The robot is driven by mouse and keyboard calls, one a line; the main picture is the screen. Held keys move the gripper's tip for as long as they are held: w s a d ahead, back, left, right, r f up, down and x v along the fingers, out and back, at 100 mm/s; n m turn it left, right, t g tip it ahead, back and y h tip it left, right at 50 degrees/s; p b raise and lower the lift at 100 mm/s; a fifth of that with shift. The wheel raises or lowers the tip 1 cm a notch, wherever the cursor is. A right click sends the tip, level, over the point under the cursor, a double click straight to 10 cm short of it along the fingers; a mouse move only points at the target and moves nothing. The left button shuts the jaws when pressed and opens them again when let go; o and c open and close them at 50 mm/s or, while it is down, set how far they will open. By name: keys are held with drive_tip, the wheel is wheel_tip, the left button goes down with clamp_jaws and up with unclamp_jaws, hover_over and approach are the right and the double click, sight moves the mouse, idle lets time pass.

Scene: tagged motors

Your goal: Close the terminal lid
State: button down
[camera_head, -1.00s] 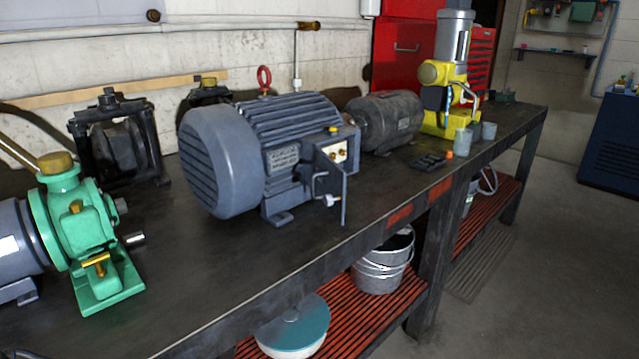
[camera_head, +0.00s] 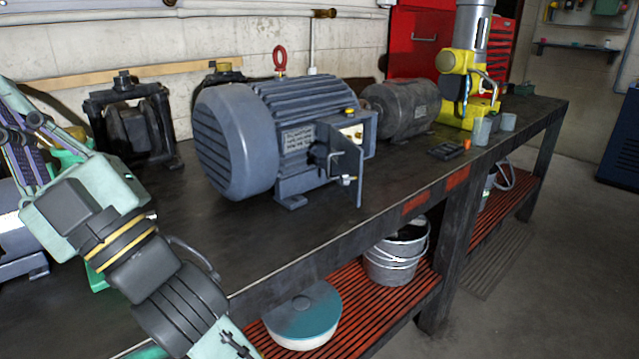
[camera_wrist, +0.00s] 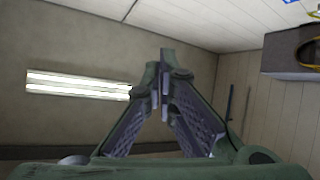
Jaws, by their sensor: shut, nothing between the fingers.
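The large blue-grey motor (camera_head: 235,140) stands on the bench, with its terminal box (camera_head: 368,135) on the side facing me. The box is open and shows brass-coloured terminals (camera_head: 352,132) inside. The terminal lid (camera_head: 347,165) is a thin grey plate that stands swung out from the box and hangs down below it. My gripper (camera_wrist: 161,75) is shut and empty in the wrist view, its fingertips together against ceiling and wall. In the head view my arm reaches up at the left, well away from the lid, and the fingertips are not clearly visible.
A darker motor (camera_head: 400,108) and a yellow machine (camera_head: 455,62) stand to the right. Small grey cups (camera_head: 482,130) sit near the bench edge. The bench front below the lid is clear.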

drive_tip(key=w+d+f+m+t+h+b, duration=0.1)
drive_tip(key=w+d+f+t+h+b, duration=0.1)
drive_tip(key=w+d+f+t+h, duration=0.35)
drive_tip(key=w+d+f+t+h+b, duration=0.2)
drive_tip(key=w+d+f+t+h, duration=0.15)
drive_tip(key=w+d, duration=0.35)
drive_tip(key=w+d+f+h+b, duration=0.1)
drive_tip(key=w+d+f+h, duration=0.2)
drive_tip(key=d+f+h, duration=0.3)
drive_tip(key=w+d+f+h+b, duration=0.1)
drive_tip(key=w+d+f+h, duration=0.25)
drive_tip(key=d, duration=0.35)
drive_tip(key=w+p, duration=0.2)
drive_tip(key=w, duration=0.6)
drive_tip(key=shift+w+a, duration=0.3)
drive_tip(key=shift+w, duration=0.05)
drive_tip(key=shift+d, duration=0.1)
